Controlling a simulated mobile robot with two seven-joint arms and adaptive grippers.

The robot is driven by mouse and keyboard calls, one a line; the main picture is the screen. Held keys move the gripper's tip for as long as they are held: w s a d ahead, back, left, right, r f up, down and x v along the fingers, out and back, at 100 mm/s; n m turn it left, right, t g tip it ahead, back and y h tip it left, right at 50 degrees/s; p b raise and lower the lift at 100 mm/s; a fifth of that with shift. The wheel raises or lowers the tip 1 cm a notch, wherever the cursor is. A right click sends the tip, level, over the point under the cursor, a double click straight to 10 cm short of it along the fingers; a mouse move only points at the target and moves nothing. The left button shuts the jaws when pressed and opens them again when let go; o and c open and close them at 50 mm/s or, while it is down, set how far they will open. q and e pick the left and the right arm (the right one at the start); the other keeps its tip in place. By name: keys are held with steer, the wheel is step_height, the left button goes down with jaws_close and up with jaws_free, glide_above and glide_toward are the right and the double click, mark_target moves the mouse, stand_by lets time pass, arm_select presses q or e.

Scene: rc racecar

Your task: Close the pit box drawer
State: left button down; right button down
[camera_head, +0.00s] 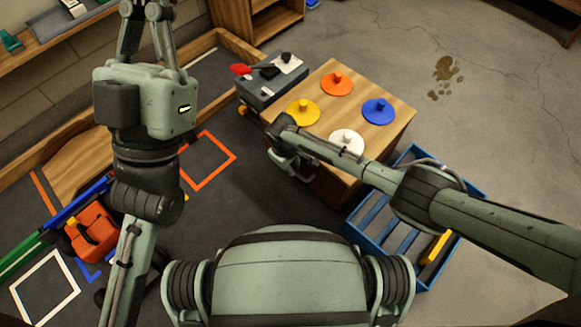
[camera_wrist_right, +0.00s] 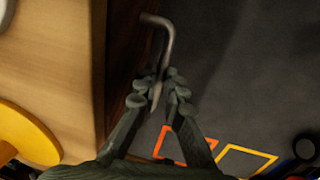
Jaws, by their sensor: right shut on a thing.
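The wooden pit box (camera_head: 385,133) stands right of centre in the head view, with coloured discs on its top. My right gripper (camera_head: 287,163) is at the box's near left side. In the wrist view its fingers (camera_wrist_right: 160,90) are closed around a bent metal handle (camera_wrist_right: 168,42) beside the wood. The drawer front is mostly hidden by my right arm, so I cannot tell how far out it is. My left gripper (camera_head: 148,28) is raised at the upper left, away from the box, its fingertips cut off by the frame.
A blue slatted crate (camera_head: 375,235) with a yellow item is at the box's near right, under my right arm. An orange object (camera_head: 93,232) lies at left. Open floor lies at the upper right.

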steer(key=c, duration=1.6)
jaws_free()
steer(key=shift+w+d, duration=0.2)
steer(key=shift+d, duration=0.05)
steer(key=shift+c, duration=0.2)
steer(key=shift+o, duration=0.2)
step_height(320, 180, up, 12)
steer(key=s+a, duration=0.1)
steer(key=shift+s+a, duration=0.35)
steer(key=shift+f, duration=0.1)
